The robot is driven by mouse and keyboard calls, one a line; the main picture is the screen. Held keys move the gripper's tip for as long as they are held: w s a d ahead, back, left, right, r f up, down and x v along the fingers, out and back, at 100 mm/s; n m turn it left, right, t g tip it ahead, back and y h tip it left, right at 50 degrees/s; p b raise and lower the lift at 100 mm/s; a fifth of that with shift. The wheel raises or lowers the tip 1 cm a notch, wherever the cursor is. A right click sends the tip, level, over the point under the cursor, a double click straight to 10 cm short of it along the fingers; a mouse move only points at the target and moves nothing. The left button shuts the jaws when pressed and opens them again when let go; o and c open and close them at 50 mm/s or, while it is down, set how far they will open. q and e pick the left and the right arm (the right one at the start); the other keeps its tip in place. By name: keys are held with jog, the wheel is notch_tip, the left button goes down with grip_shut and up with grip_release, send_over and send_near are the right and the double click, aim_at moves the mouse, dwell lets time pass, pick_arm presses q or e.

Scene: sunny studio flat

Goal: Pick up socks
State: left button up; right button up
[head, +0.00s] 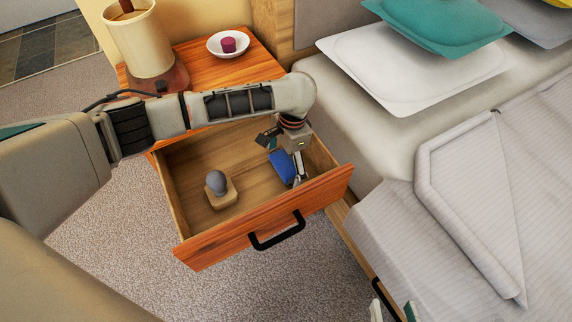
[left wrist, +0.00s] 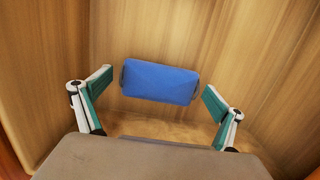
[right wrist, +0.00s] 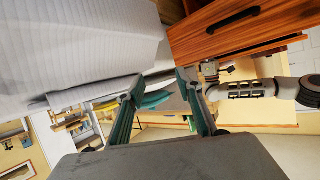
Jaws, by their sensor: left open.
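A blue, soft-looking bundle (head: 281,168) lies in the right part of the open drawer; it also shows in the left wrist view (left wrist: 160,82), with small dark parts at both ends. I cannot tell for sure that it is the socks. My left gripper (head: 284,160) reaches down into the drawer over it and partly hides it. In the left wrist view its fingers (left wrist: 158,94) are spread, one on each side of the bundle, with nothing gripped. My right gripper (right wrist: 161,95) is open and empty; its tips show at the head view's bottom edge (head: 393,306).
The wooden drawer (head: 215,248) also holds a grey rounded thing (head: 216,182) on a tan block (head: 221,199). On the nightstand (head: 205,56) stand a lamp (head: 137,40) and a white bowl (head: 217,49) with a dark red item. A bed (head: 460,200) borders the drawer on the right.

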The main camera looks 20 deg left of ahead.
pick_arm(q)
jog(key=c, duration=1.1)
jog(key=shift+r, duration=0.15)
